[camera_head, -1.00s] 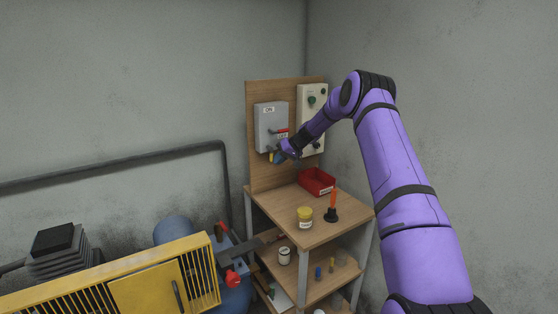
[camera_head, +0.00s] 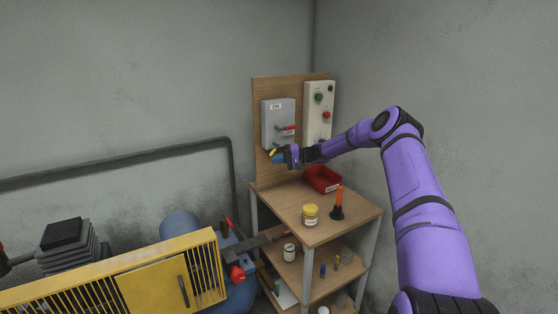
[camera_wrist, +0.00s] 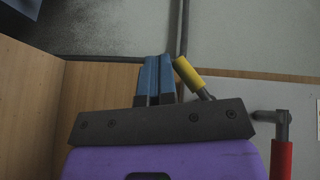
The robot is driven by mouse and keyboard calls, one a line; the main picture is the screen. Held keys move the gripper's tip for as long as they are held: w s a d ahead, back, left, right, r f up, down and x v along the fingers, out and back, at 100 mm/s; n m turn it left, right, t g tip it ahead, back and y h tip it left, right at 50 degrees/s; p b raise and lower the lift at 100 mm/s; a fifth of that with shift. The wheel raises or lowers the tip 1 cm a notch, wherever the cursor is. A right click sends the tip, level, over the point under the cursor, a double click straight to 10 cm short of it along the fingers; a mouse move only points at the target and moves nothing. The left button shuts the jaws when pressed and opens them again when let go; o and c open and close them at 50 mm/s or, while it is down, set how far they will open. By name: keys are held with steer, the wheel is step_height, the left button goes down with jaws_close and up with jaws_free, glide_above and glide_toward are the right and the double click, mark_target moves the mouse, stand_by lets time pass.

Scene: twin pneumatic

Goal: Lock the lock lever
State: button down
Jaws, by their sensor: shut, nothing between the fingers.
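The grey switch box (camera_head: 278,116) is fixed to the wooden back panel, with an ON label at its top and an OFF label beside its red-handled lever (camera_head: 287,128). The short yellow-handled lever (camera_head: 273,153) is at the box's lower edge and also shows in the wrist view (camera_wrist: 187,73). My gripper (camera_head: 277,158) has its blue fingers (camera_wrist: 159,60) shut and empty, just below the yellow handle. In the wrist view the fingers are immediately left of that handle; I cannot tell whether they touch. The red handle shows at the lower right there (camera_wrist: 281,160).
A cream control box (camera_head: 319,100) is right of the grey box, close to my arm. Below, the shelf top (camera_head: 290,228) bears a red bin (camera_head: 322,180), a yellow-lidded jar (camera_head: 311,215) and an orange stick on a black base (camera_head: 338,204).

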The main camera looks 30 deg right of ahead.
steer(key=shift+a+r+m+y, duration=0.15)
steer(key=shift+a+m+y, duration=0.2)
steer(key=shift+y, duration=0.35)
steer(key=shift+d, duration=0.15)
steer(key=v, duration=1)
steer(key=shift+s+d, duration=0.15)
steer(key=shift+s, duration=0.15)
steer(key=shift+s, duration=0.1)
